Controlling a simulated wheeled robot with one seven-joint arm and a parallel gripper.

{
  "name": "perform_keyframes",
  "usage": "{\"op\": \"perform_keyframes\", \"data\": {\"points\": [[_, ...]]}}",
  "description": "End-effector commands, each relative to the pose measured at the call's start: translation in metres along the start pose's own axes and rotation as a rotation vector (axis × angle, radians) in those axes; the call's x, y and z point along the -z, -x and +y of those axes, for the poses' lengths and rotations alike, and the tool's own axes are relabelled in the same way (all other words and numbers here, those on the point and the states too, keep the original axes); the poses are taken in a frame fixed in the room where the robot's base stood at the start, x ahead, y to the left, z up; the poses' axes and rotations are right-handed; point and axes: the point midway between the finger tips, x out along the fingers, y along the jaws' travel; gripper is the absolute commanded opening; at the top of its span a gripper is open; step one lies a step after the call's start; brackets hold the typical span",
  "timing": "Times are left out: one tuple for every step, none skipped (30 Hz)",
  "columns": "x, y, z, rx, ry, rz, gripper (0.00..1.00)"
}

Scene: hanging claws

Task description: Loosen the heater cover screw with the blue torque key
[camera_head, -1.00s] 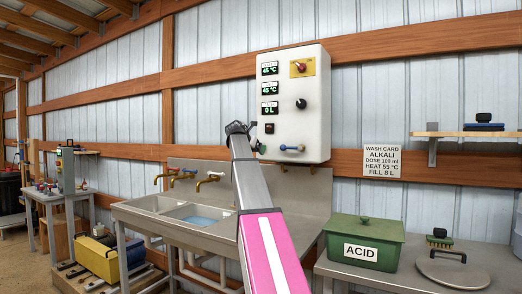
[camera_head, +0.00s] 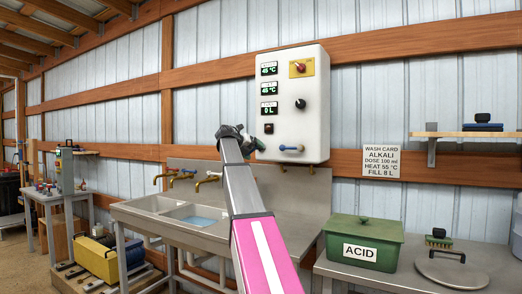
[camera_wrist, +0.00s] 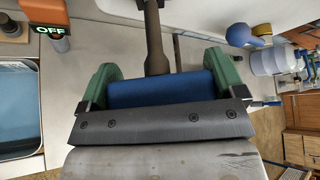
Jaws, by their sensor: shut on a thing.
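My gripper (camera_head: 236,134) is raised in front of the wall, at the left edge of the white control box (camera_head: 292,108). In the wrist view its green fingers (camera_wrist: 153,82) are shut on the blue bar handle of the torque key (camera_wrist: 146,95). The key's dark shaft (camera_wrist: 153,38) runs away from the gripper toward the top of the picture. The shaft's far tip is out of the wrist view. I cannot make out the heater cover screw in either view, nor whether the key touches anything.
The box carries a red switch (camera_head: 299,67), a black knob (camera_head: 300,104) and a blue-ended lever (camera_head: 291,149). Below are a steel sink (camera_head: 190,212) with brass taps. A green ACID bin (camera_head: 364,240) stands at right. A wash card (camera_head: 382,161) hangs on the wall.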

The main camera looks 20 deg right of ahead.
Motion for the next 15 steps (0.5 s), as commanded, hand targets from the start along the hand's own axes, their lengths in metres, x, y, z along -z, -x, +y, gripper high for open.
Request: {"op": "perform_keyframes", "data": {"points": [[-0.0012,-0.0004,-0.0002,0.0,-0.001,-0.002,0.32],[-0.0012,-0.0004,-0.0002,0.0,-0.002,-0.002,0.32],[-0.0012,-0.0004,-0.0002,-0.001,-0.002,-0.002,0.32],[-0.0012,-0.0004,-0.0002,-0.001,-0.002,-0.002,0.32],[-0.0012,-0.0004,-0.0001,0.001,0.0,-0.002,0.32],[-0.0014,-0.0004,0.0,0.009,0.012,-0.003,0.32],[-0.0015,-0.0004,0.0,0.018,0.026,-0.003,0.32],[-0.0015,-0.0004,0.0001,0.03,0.045,-0.003,0.32],[-0.0017,-0.0002,-0.0002,0.047,0.07,-0.004,0.32],[-0.0016,-0.0002,-0.0003,0.055,0.084,-0.003,0.32],[-0.0016,-0.0001,-0.0006,0.059,0.091,-0.003,0.32],[-0.0015,-0.0001,-0.001,0.059,0.09,-0.003,0.32],[-0.0014,-0.0001,-0.0011,0.059,0.089,-0.003,0.32],[-0.0015,-0.0001,-0.001,0.058,0.089,-0.003,0.32],[-0.0015,-0.0001,-0.001,0.058,0.089,-0.003,0.32]]}}
